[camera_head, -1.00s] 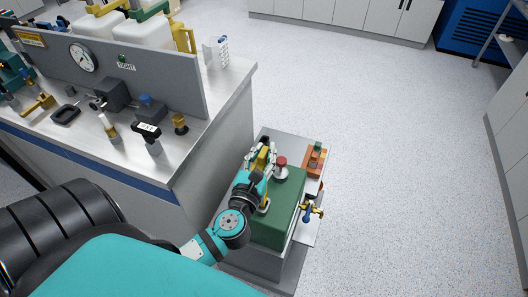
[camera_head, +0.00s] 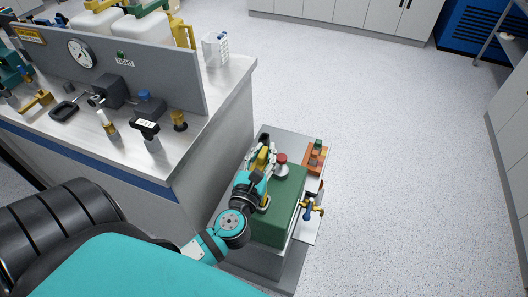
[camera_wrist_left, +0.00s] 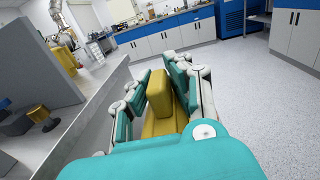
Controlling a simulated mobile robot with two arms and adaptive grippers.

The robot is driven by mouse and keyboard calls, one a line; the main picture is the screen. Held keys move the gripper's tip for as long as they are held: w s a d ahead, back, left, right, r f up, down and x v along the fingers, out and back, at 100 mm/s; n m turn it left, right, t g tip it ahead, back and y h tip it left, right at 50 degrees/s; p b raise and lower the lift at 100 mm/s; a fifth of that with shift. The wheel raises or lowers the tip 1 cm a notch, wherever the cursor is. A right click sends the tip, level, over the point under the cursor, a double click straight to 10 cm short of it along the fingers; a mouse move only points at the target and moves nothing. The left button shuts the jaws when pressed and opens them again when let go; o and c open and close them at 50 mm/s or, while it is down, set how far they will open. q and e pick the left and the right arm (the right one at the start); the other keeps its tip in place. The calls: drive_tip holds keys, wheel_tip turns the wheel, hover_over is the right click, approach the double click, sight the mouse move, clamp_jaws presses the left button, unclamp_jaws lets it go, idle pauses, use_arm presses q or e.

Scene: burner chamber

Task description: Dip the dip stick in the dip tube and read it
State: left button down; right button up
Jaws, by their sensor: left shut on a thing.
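My left gripper (camera_head: 262,162) is over the green box-shaped tank (camera_head: 277,222) on the low stand beside the bench. In the left wrist view its teal fingers (camera_wrist_left: 157,95) are shut on a yellow block-shaped handle (camera_wrist_left: 160,92), which looks like the grip of the dip stick. The rest of the stick is hidden by the gripper and wrist. I cannot make out the dip tube, or whether the stick is in it. Any reading on the stick is not visible. My right gripper is not in view.
A red-topped knob (camera_head: 281,160) stands by the gripper. An orange block rack (camera_head: 315,158) and a blue-and-brass valve (camera_head: 310,210) are on the tank's right. The steel bench (camera_head: 205,120) with a gauge panel stands left. The floor at right is clear.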

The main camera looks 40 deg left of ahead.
use_arm(q)
drive_tip(key=shift+f+b, duration=1.35)
drive_tip(key=shift+f, duration=0.25)
drive_tip(key=shift+f+b, duration=2.15)
drive_tip(key=shift+f, duration=0.2)
drive_tip(key=shift+f+b, duration=4.3)
drive_tip(key=shift+f, duration=0.5)
drive_tip(key=c, duration=1.2)
unclamp_jaws()
drive_tip(key=shift+s, duration=0.15)
drive_tip(key=v, duration=1.1)
drive_tip(key=shift+s+d, duration=0.15)
drive_tip(key=shift+s, duration=0.25)
